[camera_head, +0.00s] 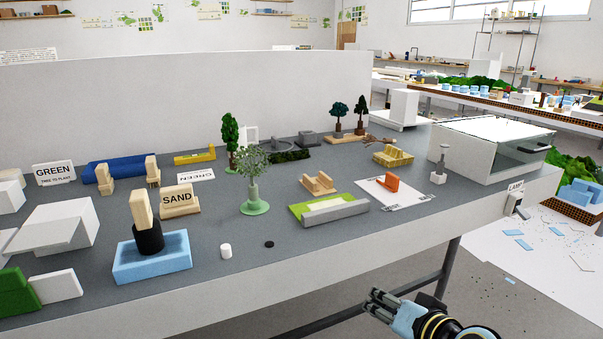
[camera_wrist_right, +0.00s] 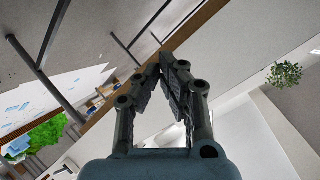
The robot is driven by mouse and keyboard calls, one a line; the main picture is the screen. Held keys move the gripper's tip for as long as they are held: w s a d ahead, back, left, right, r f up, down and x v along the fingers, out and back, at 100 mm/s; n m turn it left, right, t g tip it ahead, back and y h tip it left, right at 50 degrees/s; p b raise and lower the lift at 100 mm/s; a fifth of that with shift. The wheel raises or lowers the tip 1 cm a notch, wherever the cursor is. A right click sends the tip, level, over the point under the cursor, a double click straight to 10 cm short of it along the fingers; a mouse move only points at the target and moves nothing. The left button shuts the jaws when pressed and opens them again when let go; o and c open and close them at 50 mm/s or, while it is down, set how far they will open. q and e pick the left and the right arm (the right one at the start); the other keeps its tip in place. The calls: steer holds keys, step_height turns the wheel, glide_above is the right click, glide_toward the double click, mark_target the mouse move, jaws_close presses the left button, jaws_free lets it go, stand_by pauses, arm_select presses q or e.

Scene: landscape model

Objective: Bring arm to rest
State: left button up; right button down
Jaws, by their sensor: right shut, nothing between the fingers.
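My right gripper (camera_head: 375,303) is in front of the table's front edge, low at the bottom of the head view, beside the table leg and apart from everything on the table. In the right wrist view its fingers (camera_wrist_right: 168,62) come together at the tips with nothing between them. The grey table (camera_head: 300,255) carries the landscape model and lies beyond the gripper. My left gripper is in neither view.
On the table stand a green vase with a plant (camera_head: 253,190), a blue block with a black cylinder (camera_head: 150,238), a SAND sign (camera_head: 178,199), a white box with a glass front (camera_head: 490,150) and an orange piece (camera_head: 389,182).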

steer(key=s+d+f+n+g+h, duration=0.1)
steer(key=s+d+f+g, duration=0.2)
steer(key=s+f, duration=0.75)
steer(key=s+d+f+g+h, duration=0.2)
steer(key=s+d+f, duration=0.1)
steer(key=s+f, duration=0.75)
steer(key=s+d+f+n+g, duration=0.1)
steer(key=s+f, duration=0.3)
steer(key=s, duration=0.5)
steer(key=s+d+f+n+g+h, duration=0.1)
steer(key=s+d+f+g, duration=0.2)
steer(key=s, duration=0.7)
steer(key=s+d+f+n+g+h, duration=0.1)
steer(key=s+d+f+n+g, duration=0.1)
steer(key=s+f, duration=0.4)
steer(key=s+d, duration=0.1)
steer(key=s, duration=0.3)
steer(key=shift+s+d+f, duration=0.2)
steer(key=shift+d+f, duration=0.1)
steer(key=shift+d, duration=0.1)
